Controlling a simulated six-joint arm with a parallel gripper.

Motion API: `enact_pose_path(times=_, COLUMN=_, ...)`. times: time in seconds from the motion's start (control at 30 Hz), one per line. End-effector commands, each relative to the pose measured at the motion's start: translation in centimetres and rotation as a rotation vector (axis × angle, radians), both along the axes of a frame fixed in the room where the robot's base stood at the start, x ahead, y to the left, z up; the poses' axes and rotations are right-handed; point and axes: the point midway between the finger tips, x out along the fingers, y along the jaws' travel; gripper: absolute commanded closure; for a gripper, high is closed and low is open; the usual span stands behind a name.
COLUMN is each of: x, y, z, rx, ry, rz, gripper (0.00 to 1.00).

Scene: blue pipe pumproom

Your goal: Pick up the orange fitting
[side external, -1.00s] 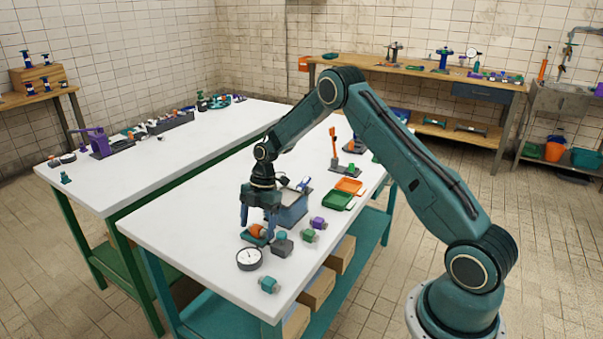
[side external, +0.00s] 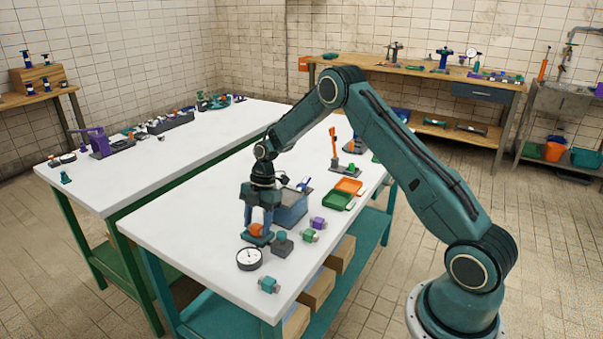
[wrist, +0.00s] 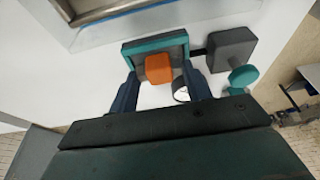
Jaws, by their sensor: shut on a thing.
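The orange fitting (side external: 256,230) is at the near part of the white table, over a small teal holder (side external: 262,241). My gripper (side external: 259,228) points down with a finger on each side of the fitting and is shut on it. In the wrist view, the orange end of the fitting (wrist: 158,68) shows between the two dark blue fingers, against the teal holder (wrist: 127,53). The finger contacts are partly hidden, and I cannot tell whether the fitting is clear of the holder.
A grey block with a teal top (side external: 282,245) is close on the right. A round gauge (side external: 250,259) lies in front, a grey-blue bin (side external: 292,213) behind. Teal (side external: 269,285), green (side external: 309,236) and purple (side external: 318,223) fittings lie nearby. The table's left side is clear.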

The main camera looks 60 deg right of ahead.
Motion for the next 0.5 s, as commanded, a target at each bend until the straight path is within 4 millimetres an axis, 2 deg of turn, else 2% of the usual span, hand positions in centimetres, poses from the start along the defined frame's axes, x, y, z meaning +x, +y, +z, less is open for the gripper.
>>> enact_pose_path(times=0.27, x=0.1, y=-0.1, z=2.5, rx=-0.001, ry=-0.004, rz=-0.001, gripper=0.81)
enact_pose_path(times=0.5, x=0.1, y=-0.1, z=6.9, rx=-0.001, ry=-0.006, rz=0.000, gripper=0.81)
